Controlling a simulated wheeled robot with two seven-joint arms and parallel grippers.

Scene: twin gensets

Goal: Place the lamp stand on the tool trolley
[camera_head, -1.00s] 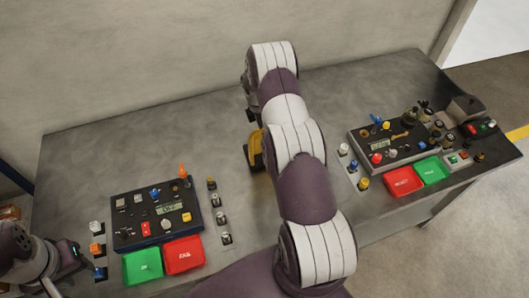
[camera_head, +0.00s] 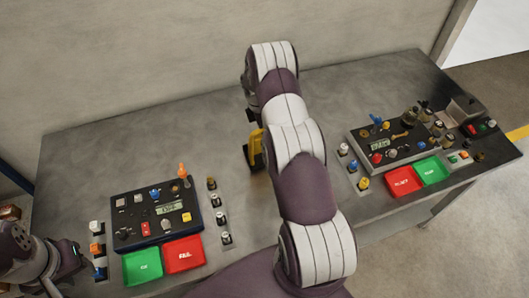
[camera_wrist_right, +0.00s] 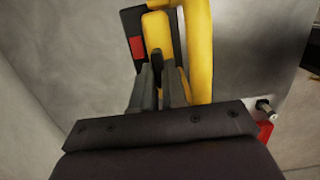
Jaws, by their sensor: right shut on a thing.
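The lamp stand (camera_wrist_right: 200,50) is yellow with a black part and a red patch, and fills the upper middle of the right wrist view. My right gripper (camera_wrist_right: 160,78) is shut on its yellow frame. In the head view my right arm hides that gripper and most of the lamp stand (camera_head: 254,150); a yellow and black part shows left of the arm, over the bench. I cannot tell there whether it touches the bench. My left gripper (camera_head: 78,264) is at the lower left beside the left panel; its jaw opening is unclear. I cannot make out the tool trolley for certain.
The grey bench (camera_head: 110,150) carries a left control panel (camera_head: 155,215) and a right one (camera_head: 395,142). Green (camera_head: 142,266) and red (camera_head: 184,254) trays lie in front of the left panel, with similar ones at the right. The bench's back left is clear.

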